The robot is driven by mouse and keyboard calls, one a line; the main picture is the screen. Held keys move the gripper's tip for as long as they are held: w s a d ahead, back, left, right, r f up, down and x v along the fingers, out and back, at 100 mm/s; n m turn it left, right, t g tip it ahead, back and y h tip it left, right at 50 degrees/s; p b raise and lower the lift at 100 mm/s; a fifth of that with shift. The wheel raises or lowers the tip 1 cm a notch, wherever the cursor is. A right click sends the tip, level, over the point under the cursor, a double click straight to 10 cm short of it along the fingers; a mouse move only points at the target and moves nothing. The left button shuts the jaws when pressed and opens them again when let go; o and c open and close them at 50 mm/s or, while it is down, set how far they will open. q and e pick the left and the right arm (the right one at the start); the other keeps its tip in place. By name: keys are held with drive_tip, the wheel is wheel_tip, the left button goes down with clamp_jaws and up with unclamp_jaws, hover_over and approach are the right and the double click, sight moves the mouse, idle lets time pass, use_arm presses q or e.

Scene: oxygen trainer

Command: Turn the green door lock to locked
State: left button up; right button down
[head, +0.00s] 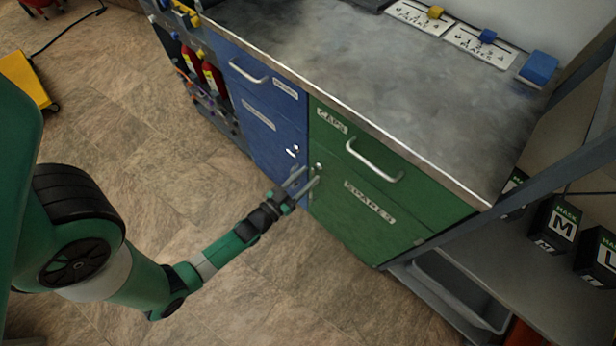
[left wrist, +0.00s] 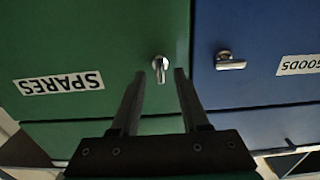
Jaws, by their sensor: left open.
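The green door lock (left wrist: 160,66) is a small silver turn knob on the green door (head: 360,217) labelled SPARES. In the left wrist view its grip stands upright in the picture. In the head view the lock (head: 318,167) is small, near the door's left edge. My left gripper (head: 306,181) is open in front of the door. In the left wrist view its two fingers (left wrist: 160,78) point at the lock, one on each side of it. I cannot tell how far the fingertips are from the door. My right gripper is not in view.
The blue door beside it has its own silver lock (left wrist: 230,62), its grip lying sideways. Bar handles (head: 373,162) stick out from the drawers above. A grey countertop (head: 360,75) overhangs the cabinets. A shelf with black mask boxes (head: 556,222) stands at the right. Floor in front is open.

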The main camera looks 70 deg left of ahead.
use_arm(q)
drive_tip(key=shift+w+a, duration=0.3)
drive_tip(key=shift+w, duration=0.3)
drive_tip(key=shift+s, duration=0.1)
drive_tip(key=shift+c, duration=0.7)
clamp_jaws()
